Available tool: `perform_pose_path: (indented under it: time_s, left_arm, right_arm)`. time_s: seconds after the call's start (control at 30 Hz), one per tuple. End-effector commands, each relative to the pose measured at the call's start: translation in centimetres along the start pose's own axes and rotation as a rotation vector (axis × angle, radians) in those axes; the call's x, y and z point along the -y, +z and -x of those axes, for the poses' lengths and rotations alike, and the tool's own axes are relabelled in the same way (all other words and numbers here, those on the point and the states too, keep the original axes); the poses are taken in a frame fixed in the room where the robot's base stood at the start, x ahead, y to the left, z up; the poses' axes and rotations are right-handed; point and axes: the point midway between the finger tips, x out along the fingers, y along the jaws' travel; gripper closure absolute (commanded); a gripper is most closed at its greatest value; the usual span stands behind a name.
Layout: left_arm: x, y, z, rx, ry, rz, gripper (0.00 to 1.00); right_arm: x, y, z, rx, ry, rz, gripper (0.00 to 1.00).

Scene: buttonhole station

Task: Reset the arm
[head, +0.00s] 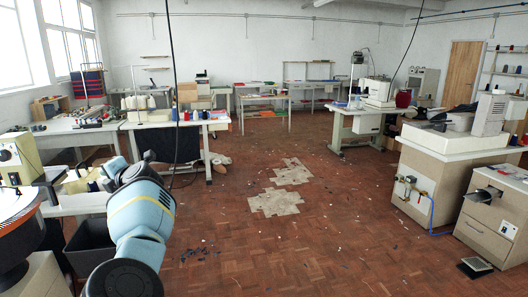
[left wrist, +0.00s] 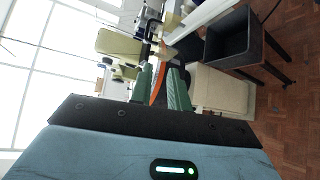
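My left arm (head: 143,215), blue and cream, reaches in from the lower left of the head view; its fingers cannot be made out there. In the left wrist view my left gripper (left wrist: 161,72) shows two green ribbed fingers standing apart. No object is seen held between them; an orange edge shows in the gap, seemingly behind. My right gripper and right arm are in neither view.
A cream machine (head: 16,160) stands at the left, also in the left wrist view (left wrist: 118,45). A dark bin (head: 92,240) is beside my arm, also in the left wrist view (left wrist: 228,40). A cabinet (head: 425,190) stands at the right. The parquet floor (head: 290,240) between is open.

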Motion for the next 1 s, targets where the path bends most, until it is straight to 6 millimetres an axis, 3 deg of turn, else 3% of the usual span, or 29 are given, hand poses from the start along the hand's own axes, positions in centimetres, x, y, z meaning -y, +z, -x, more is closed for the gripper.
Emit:
perform_pose_path:
  time_s: [0.1, 0.4, 0.63, 0.87, 1.0]
  left_arm:
    - [0.0, 0.0, 0.0, 0.000, 0.000, 0.000, 0.82]
    - [3.9, -6.0, -3.1, -0.026, 0.157, -0.207, 0.82]
    - [7.8, -11.2, -4.1, 0.006, 0.309, -0.469, 0.82]
    - [13.4, -15.5, -2.6, 0.127, 0.450, -0.814, 0.82]
    - [17.6, -17.6, -0.3, 0.236, 0.505, -1.026, 0.82]
  right_arm:
    - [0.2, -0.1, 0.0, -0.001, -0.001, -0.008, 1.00]
    - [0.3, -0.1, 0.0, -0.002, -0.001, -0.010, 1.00]
    - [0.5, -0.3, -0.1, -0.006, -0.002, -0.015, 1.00]
    - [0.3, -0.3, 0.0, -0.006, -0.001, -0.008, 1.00]
    - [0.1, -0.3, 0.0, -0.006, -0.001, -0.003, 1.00]
